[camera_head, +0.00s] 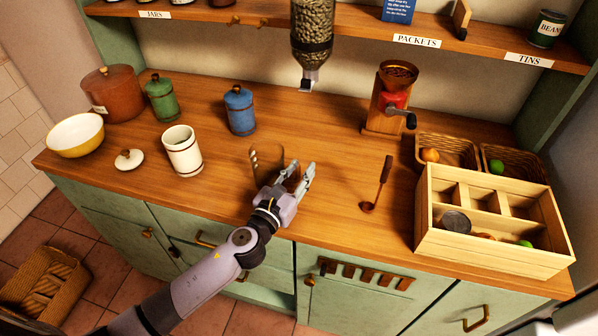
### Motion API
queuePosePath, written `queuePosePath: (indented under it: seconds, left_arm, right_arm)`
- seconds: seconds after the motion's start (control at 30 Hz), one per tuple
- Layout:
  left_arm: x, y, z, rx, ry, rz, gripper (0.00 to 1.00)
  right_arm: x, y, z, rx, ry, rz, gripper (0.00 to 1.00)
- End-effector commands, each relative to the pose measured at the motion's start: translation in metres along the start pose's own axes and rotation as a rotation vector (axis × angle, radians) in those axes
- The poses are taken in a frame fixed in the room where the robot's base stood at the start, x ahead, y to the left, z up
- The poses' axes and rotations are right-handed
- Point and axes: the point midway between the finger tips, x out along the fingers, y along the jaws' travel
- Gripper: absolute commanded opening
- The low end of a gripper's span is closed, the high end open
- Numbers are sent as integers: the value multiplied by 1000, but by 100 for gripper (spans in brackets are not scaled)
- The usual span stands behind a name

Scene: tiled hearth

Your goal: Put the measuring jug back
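A clear, see-through piece with pale marks (254,158), which looks like the measuring jug, stands on the wooden counter left of the middle. Its outline is faint, and my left gripper covers its lower right part. My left gripper (301,174) is just right of it, low over the counter. Its two fingers are apart and point to the back right, with nothing visible between them. I cannot tell whether the gripper touches the jug. My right gripper is not in view.
A white canister (182,151), its loose lid (129,159) and a blue canister (239,110) stand to the left. A ladle (378,185), a grinder (389,100) and a wooden divided box (495,250) are to the right. A filled dispenser (312,30) hangs above.

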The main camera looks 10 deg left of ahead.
Motion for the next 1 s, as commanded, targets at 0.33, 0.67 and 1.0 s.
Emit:
queuePosePath:
  seconds: [0.33,0.67,1.0]
  left_arm:
    - [-33,0,1,1,2,-1,28]
    - [-100,0,0,0,2,0,28]
    - [-120,0,4,0,-1,0,28]
  right_arm:
    - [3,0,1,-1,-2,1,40]
    - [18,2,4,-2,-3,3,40]
    - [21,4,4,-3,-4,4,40]
